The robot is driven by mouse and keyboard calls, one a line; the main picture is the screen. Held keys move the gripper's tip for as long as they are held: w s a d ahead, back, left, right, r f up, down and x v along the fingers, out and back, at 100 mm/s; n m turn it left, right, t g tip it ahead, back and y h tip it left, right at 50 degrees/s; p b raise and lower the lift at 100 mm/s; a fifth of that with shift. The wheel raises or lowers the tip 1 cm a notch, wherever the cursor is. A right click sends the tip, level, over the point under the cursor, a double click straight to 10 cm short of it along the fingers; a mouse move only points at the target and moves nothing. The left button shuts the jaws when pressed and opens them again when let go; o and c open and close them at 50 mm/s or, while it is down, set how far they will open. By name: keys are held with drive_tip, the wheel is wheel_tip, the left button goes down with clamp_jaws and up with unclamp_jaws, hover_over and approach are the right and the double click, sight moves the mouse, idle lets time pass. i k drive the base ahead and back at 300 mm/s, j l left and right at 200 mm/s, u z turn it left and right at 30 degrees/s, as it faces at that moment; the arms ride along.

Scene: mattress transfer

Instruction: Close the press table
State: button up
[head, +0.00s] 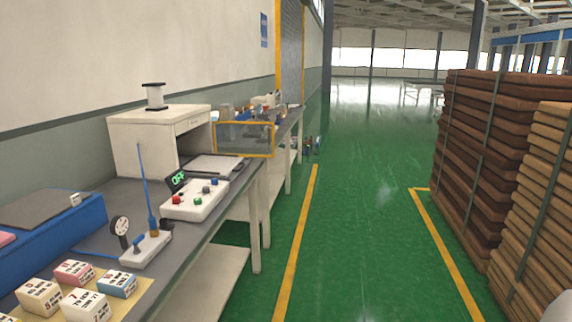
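A white boxy machine (147,141), which may be the press, stands on the long grey workbench (136,197) against the left wall. A flat pale plate (212,166) lies at its open right side, extending toward the bench's aisle edge. I cannot tell if this plate is the press table. A clear panel with a yellow frame (245,138) stands upright just beyond the plate. A white control box (195,200) with red, green and blue buttons sits in front of the machine, and its small display (178,178) reads OFF in green. My gripper is not in view.
Nearer on the bench are a dial gauge (120,228), a device with a blue rod (147,249), printed blocks (87,303) and a blue-sided unit (62,236). Stacked brown slabs (470,145) stand at right. The green aisle (350,220) between yellow lines is clear.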

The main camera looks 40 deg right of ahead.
sight(210, 164)
drive_tip(key=i+l+z, duration=0.55)
drive_tip(key=i+l, duration=1.15)
drive_tip(key=i+l+u, duration=0.1)
drive_tip(key=i+l, duration=0.75)
drive_tip(key=l, duration=0.2)
drive_tip(key=i+l+u, duration=0.15)
drive_tip(key=i+l, duration=0.25)
drive_tip(key=l, duration=0.1)
